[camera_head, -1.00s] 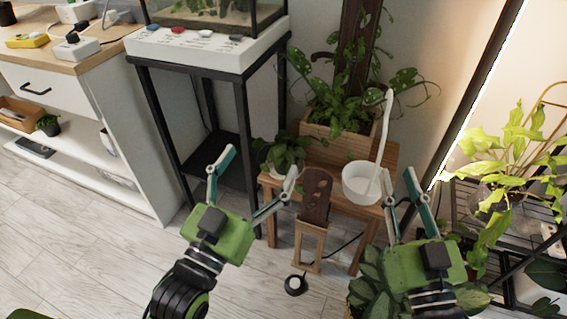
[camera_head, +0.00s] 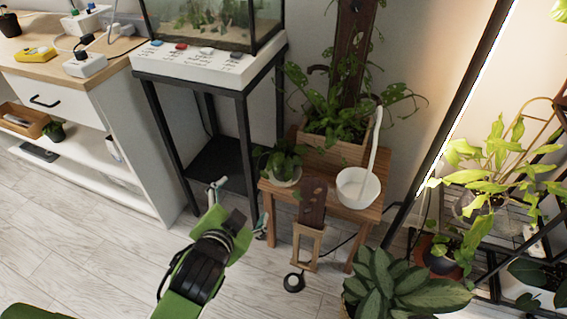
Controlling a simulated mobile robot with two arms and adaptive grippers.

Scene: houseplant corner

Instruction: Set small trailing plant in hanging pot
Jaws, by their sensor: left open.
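A small leafy plant (camera_head: 284,158) in a pale pot stands upright at the left end of the wooden stool (camera_head: 325,198). The white hanging pot (camera_head: 357,190), with a long upright white handle, rests on the right part of the stool; it looks empty. My left gripper (camera_head: 243,192) is open and empty, in front of and to the left of the stool, apart from both pots. Its fingers are seen partly edge-on. My right gripper is out of view.
A planter box with a large plant (camera_head: 335,145) stands behind the two pots. A black stand with an aquarium (camera_head: 215,65) is left of the stool. A brown upright piece (camera_head: 312,203) and a broad-leaved plant (camera_head: 395,285) are in front. Floor at left is clear.

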